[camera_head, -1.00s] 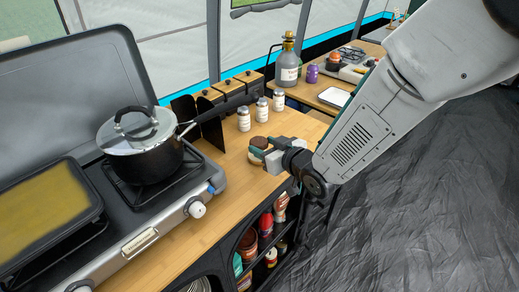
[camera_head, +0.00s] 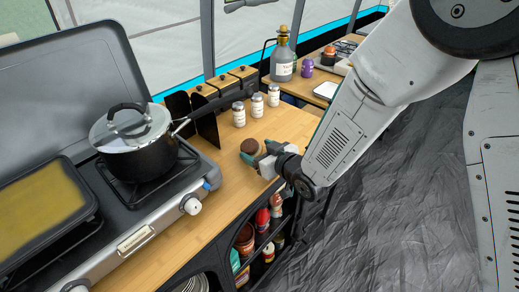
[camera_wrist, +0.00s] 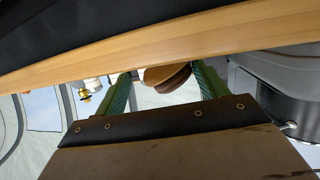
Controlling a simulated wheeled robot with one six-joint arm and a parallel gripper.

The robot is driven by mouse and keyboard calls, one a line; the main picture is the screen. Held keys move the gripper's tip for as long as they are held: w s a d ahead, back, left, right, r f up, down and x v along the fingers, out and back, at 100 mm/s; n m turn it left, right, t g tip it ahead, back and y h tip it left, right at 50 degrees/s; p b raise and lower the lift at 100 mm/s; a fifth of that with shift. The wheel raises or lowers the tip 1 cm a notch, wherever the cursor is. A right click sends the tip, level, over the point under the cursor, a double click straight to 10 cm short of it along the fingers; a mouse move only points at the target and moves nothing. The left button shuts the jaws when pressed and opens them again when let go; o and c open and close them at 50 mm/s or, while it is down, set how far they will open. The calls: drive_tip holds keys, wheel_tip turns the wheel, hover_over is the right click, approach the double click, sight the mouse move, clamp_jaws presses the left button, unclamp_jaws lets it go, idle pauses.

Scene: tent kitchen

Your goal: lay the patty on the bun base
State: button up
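The patty (camera_head: 249,146) is a dark brown disc on the wooden counter near its right edge. In the wrist view, which looks upside down, the patty (camera_wrist: 176,80) lies flat against the tan bun base (camera_wrist: 166,71); the bun base is between it and the counter. In the head view the bun base is mostly hidden behind a finger. My gripper (camera_head: 257,152) is low at the counter edge, beside the stack. In the wrist view its green fingers (camera_wrist: 163,72) stand apart on either side of the stack, with a visible gap at each side.
A stove with a lidded pot (camera_head: 135,140) and a yellow griddle (camera_head: 38,208) fills the left. Several white jars (camera_head: 256,106) stand behind the stack. A grey bottle (camera_head: 283,60) stands farther back. Shelves with jars (camera_head: 262,220) lie below the counter edge.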

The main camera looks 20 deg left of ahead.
drive_tip(key=shift+r, duration=0.3)
drive_tip(key=v, duration=1.2)
drive_tip(key=w+d+r+m+h, duration=0.1)
drive_tip(key=d+r+m+h, duration=0.3)
drive_tip(key=d, duration=0.8)
drive_tip(key=w+d+r+m+h, duration=0.2)
drive_tip(key=d+r+h, duration=0.35)
drive_tip(key=d, duration=0.65)
drive_tip(key=s+d+r+m+g+h, duration=0.1)
drive_tip(key=s+d+r+m+g, duration=0.1)
drive_tip(key=s+d, duration=0.2)
drive_tip(key=s+d+r+m+g, duration=0.1)
drive_tip(key=s+d+r+g, duration=0.1)
drive_tip(key=s, duration=0.8)
drive_tip(key=s+d+r+m+g+h, duration=0.1)
drive_tip(key=s+d+r+m+g, duration=0.1)
drive_tip(key=s+d, duration=0.3)
drive_tip(key=s+r, duration=0.1)
drive_tip(key=s, duration=0.2)
drive_tip(key=shift+d+m+g+h, duration=0.3)
drive_tip(key=shift+g+h, duration=0.05)
drive_tip(key=shift+g, duration=0.05)
